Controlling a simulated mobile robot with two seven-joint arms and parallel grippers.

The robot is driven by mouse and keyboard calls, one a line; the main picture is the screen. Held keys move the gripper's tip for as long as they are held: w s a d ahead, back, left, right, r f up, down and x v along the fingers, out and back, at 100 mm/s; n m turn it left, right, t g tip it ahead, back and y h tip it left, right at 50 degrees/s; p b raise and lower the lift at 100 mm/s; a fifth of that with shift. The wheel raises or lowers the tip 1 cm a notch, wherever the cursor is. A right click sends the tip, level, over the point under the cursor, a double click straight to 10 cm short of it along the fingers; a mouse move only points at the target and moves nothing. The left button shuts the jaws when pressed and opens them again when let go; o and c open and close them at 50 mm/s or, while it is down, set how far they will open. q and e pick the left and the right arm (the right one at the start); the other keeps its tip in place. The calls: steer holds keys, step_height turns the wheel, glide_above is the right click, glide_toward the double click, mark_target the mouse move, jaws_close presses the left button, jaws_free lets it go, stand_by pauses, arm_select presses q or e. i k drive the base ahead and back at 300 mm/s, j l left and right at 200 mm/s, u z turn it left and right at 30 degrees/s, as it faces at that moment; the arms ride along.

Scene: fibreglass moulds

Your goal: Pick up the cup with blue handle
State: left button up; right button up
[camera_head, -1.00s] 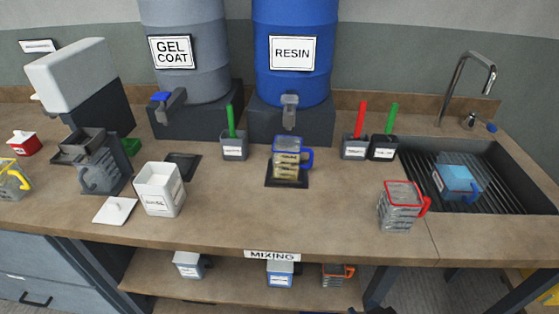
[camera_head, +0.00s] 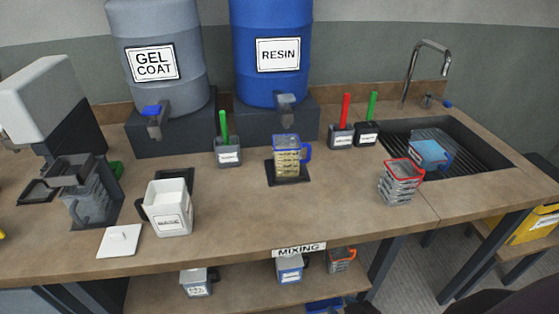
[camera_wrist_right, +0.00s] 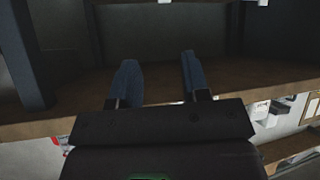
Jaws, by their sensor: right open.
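The clear cup with the blue handle (camera_head: 287,157) stands upright on a dark square pad (camera_head: 290,181) below the blue resin drum's tap in the head view. Its rim and handle are blue, the handle points right, and its inside looks yellowish. My right gripper (camera_wrist_right: 157,66) is open in the right wrist view, with its two blue-grey fingers apart and nothing between them. It faces a brown wooden edge, and the cup cannot be made out there. Only dark parts show at the bottom of the head view. My left gripper is not in view.
A red-rimmed cup (camera_head: 400,182) stands to the right. A blue container (camera_head: 428,150) sits in the sink. Brush pots (camera_head: 228,152) flank the cup. A white container (camera_head: 168,206) stands to the left. The worktop in front of the cup is clear. A shelf below holds several cups.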

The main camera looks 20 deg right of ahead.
mark_target(288, 162)
steer(key=j+z, duration=0.3)
steer(key=j, duration=1.15)
